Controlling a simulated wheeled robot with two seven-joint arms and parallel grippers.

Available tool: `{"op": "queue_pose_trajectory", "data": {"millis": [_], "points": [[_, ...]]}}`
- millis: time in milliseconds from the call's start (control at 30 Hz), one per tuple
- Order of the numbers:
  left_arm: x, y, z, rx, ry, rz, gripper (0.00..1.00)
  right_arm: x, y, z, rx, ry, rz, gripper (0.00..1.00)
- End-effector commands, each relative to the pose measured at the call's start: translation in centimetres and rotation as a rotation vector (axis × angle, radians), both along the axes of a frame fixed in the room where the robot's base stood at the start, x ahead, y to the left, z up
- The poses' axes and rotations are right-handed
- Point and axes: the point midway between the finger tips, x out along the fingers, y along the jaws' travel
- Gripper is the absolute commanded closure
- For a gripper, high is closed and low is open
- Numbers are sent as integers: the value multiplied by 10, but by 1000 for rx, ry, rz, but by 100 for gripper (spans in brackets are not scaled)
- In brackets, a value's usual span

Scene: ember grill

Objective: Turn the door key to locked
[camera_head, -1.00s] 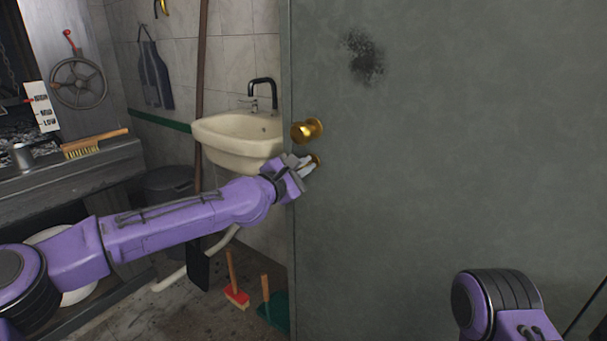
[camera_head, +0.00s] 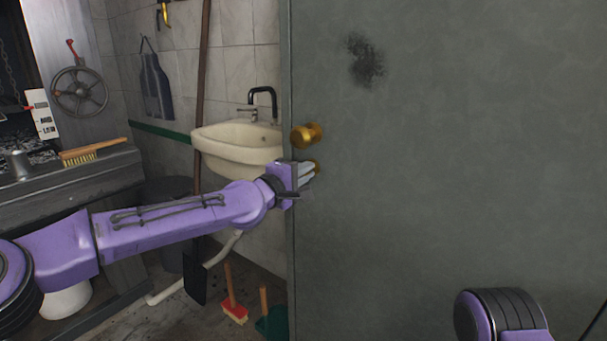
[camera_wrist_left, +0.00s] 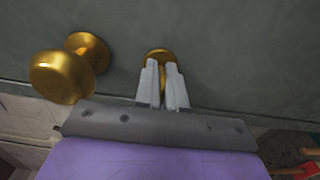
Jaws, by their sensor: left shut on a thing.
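The grey door (camera_head: 440,150) fills the right half of the head view. A brass knob (camera_head: 306,134) sits near its left edge and also shows at the left of the left wrist view (camera_wrist_left: 62,75). Below the knob is the brass key plate (camera_head: 317,165), which also shows in the left wrist view (camera_wrist_left: 160,54). My left gripper (camera_head: 308,171) is at this plate, its fingers (camera_wrist_left: 164,72) shut on the door key.
A cream sink (camera_head: 237,142) with a black tap stands behind the door's left edge. A brush (camera_head: 92,152) lies on the grill ledge at left. A red hand brush (camera_head: 234,308) and a green dustpan (camera_head: 272,322) are on the floor below.

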Motion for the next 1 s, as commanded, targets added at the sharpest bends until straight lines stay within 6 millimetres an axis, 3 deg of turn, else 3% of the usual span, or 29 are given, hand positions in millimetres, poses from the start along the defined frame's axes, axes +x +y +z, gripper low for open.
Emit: {"op": "queue_pose_trajectory", "data": {"millis": [533,600,633,1000], "points": [[0,0,-1,22,-15,1,100,0,0,-1,0,0,0,57],[0,0,-1,22,-15,0,74,0,0,-1,0,0,0,57],[0,0,-1,22,-14,0,69,0,0,-1,0,0,0,57],[-6,6,0,20,-15,1,69,0,0,-2,0,0,0,57]]}}
